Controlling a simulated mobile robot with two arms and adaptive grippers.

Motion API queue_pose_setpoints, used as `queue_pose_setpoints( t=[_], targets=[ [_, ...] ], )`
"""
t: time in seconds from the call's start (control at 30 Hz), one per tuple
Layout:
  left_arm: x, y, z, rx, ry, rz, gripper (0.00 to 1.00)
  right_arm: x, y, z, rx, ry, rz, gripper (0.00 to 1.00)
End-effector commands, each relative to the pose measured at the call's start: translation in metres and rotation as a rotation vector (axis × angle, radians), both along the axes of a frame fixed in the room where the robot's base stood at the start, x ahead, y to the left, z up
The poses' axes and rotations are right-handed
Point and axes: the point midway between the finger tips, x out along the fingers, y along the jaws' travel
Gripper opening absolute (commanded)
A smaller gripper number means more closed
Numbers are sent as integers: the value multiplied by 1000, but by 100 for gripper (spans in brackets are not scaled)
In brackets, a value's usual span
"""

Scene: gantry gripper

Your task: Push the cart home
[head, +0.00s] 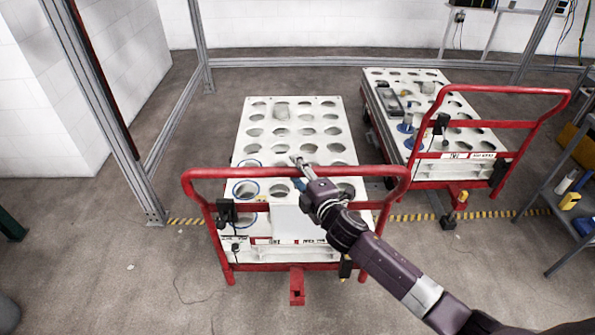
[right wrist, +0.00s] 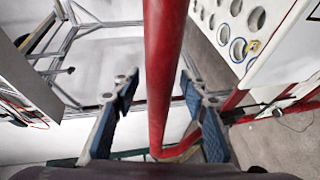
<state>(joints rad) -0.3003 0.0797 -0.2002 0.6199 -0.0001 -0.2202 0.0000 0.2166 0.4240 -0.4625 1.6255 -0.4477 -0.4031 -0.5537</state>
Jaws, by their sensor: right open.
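The near cart (head: 298,222) has a white top with rows of round holes and stands on the floor in the middle of the head view. Its red push handle (head: 240,172) runs across the side nearest me. In the right wrist view, the open fingers (right wrist: 158,95) stand on either side of the red handle bar (right wrist: 162,60), with gaps between pads and bar. My left gripper is not in view.
A second white-topped cart (head: 482,158) with a red handle stands close on the right, carrying several parts. A metal frame post (head: 108,130) stands at left. A yellow-black floor stripe (head: 415,217) runs by the carts. Shelving (head: 545,195) stands at far right.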

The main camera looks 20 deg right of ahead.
Motion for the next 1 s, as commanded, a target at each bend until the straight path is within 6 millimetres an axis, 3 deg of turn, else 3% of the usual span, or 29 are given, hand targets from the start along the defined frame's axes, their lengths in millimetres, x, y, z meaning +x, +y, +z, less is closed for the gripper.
queue_pose_setpoints(
  t=[0.17,0.53,1.0],
  targets=[
    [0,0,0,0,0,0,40,0,0,0,0,0,0,39],
    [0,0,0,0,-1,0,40,0,0,0,0,1,-1,0],
    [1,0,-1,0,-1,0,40,8,-4,0,-1,-1,-3,0]
  ],
)
